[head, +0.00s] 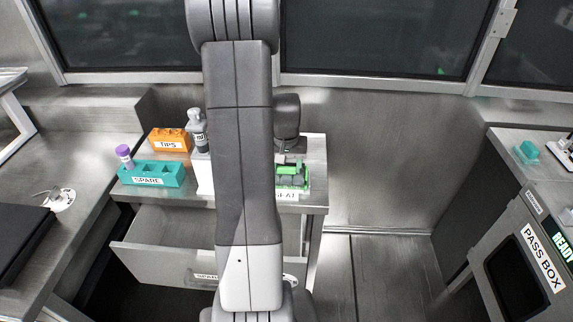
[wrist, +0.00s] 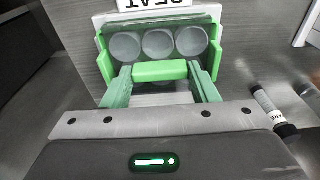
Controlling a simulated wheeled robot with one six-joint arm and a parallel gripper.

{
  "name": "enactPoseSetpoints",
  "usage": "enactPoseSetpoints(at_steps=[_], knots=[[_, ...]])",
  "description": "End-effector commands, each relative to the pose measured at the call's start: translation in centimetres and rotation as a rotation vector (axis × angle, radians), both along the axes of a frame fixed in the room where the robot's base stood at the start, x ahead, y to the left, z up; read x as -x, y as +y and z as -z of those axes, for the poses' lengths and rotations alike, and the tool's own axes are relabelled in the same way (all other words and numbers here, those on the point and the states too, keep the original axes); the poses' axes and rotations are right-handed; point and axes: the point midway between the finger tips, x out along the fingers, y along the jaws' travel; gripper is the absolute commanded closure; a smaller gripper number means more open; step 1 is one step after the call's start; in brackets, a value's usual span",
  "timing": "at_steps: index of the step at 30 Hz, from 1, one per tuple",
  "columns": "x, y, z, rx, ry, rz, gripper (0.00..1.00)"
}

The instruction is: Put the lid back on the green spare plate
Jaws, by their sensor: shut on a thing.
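In the wrist view, a bright green bar (wrist: 160,71) sits between the two fingers of my gripper (wrist: 160,78), which is shut on it. It looks like the grip of a clear lid (wrist: 160,22). Under the clear sheet is a green plate (wrist: 106,62) with a row of 3 grey round wells. I cannot tell whether lid and plate touch. In the head view, the green plate (head: 293,178) is on the bench top, partly hidden by my arm. A white label, partly reading "SEAT", is at its front edge.
A teal SPARE rack (head: 150,174) with a purple-capped tube (head: 124,153), an orange TIPS box (head: 168,140) and a grey bottle (head: 197,128) stand left on the bench. An open drawer (head: 165,250) juts out below. A dark-capped vial (wrist: 275,115) lies right in the wrist view. The PASS BOX (head: 520,260) is far right.

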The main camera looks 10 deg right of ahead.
Motion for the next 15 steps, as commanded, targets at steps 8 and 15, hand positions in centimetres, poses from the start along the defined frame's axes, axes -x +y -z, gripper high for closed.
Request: enactPoseSetpoints(at_steps=[8,15], knots=[[0.00,0.00,0.04,0.000,0.000,0.000,0.21],[0.02,0.01,-0.25,0.000,0.000,0.000,0.21]])
